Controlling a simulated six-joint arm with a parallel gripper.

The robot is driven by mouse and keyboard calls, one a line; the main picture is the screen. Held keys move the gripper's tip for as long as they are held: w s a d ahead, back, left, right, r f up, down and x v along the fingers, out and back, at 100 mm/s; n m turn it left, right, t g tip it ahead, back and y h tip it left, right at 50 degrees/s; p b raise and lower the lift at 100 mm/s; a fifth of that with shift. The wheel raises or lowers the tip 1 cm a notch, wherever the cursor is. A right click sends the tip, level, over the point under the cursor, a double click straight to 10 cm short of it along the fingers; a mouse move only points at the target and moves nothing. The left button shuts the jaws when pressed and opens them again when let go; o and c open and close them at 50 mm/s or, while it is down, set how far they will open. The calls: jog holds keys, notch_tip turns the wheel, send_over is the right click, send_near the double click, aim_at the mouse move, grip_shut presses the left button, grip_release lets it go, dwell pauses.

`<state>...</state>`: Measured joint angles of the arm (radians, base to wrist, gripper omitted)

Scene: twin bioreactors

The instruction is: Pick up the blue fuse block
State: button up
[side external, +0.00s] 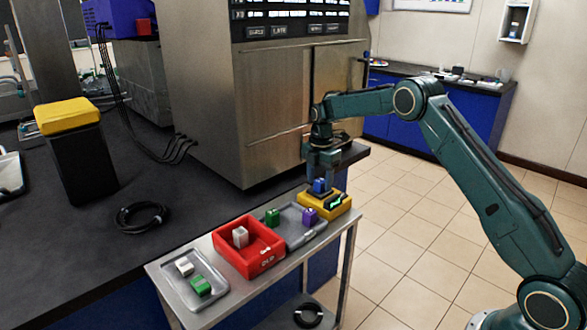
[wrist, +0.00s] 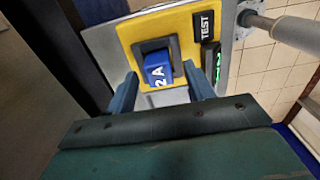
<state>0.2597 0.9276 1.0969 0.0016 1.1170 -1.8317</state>
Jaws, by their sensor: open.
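The blue fuse block (wrist: 158,69), marked "2A", sits in a black socket on the yellow test unit (wrist: 190,20). In the side external view the blue fuse block (side external: 319,185) shows just below my gripper (side external: 322,172), on the yellow test unit (side external: 337,206) at the right end of the metal cart. In the wrist view my gripper (wrist: 163,92) is open, with one finger on each side of the block's near end. I cannot tell whether the fingers touch the block.
The cart also holds a red bin (side external: 268,262) with a pale block, a grey tray (side external: 297,236) with green and purple blocks, and another tray (side external: 212,292) with white and green blocks. A large steel cabinet (side external: 270,100) stands close behind my gripper.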

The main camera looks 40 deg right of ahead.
aim_at(320, 181)
jog(key=c, duration=1.1)
jog(key=shift+r, duration=0.2)
grip_shut()
notch_tip(320, 181, up, 20)
jog(key=shift+f, duration=0.2)
